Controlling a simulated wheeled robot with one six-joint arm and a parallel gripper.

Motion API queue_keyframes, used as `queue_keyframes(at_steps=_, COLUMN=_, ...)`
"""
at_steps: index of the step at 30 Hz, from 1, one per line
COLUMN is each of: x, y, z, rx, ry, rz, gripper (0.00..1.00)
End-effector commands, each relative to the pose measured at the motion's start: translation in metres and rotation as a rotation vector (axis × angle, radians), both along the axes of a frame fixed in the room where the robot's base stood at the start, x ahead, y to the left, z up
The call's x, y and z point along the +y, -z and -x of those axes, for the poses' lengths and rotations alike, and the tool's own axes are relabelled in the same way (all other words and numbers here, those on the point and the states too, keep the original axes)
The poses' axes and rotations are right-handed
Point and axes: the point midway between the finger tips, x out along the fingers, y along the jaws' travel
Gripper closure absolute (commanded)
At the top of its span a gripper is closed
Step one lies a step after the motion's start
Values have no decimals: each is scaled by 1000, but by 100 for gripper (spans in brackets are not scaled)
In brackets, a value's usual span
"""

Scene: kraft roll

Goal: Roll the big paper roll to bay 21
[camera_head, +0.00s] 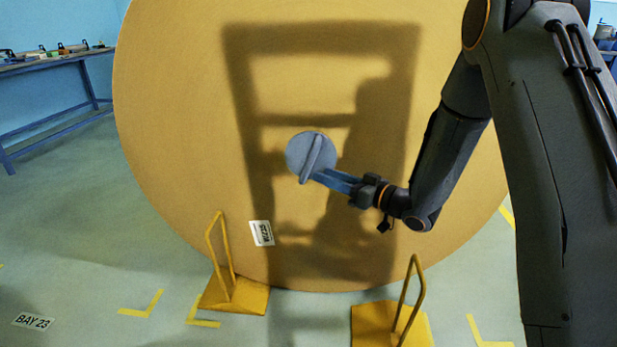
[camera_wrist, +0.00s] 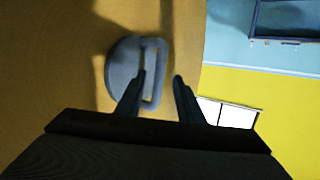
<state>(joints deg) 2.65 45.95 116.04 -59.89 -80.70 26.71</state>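The big paper roll (camera_head: 170,120) stands on edge, its flat tan face towards me and filling much of the head view. A grey-blue round plug with a raised bar handle (camera_head: 303,150) sits at the middle of that face; it also shows in the wrist view (camera_wrist: 121,65). My gripper (camera_head: 318,176) is at the handle's lower end. In the wrist view my gripper (camera_wrist: 160,78) has its fingers apart, with part of the handle showing between them; I cannot tell whether they touch it. A BAY 23 floor sign (camera_head: 33,321) lies at lower left. No bay 21 sign is seen.
Two yellow chocks with upright loop handles stand at the roll's foot, one left (camera_head: 240,297) and one right (camera_head: 370,325). A white label (camera_head: 261,233) is on the roll. Yellow corner marks (camera_head: 150,305) are on the floor. A blue workbench (camera_head: 50,65) stands back left; floor between is clear.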

Motion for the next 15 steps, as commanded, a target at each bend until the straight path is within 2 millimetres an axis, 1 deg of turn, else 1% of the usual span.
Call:
queue_keyframes(at_steps=9, x=38, y=0, z=-25, rx=-2, ry=-3, rz=-2, gripper=66)
queue_keyframes(at_steps=15, x=56, y=0, z=-38, rx=-1, ry=-1, rz=0, gripper=66)
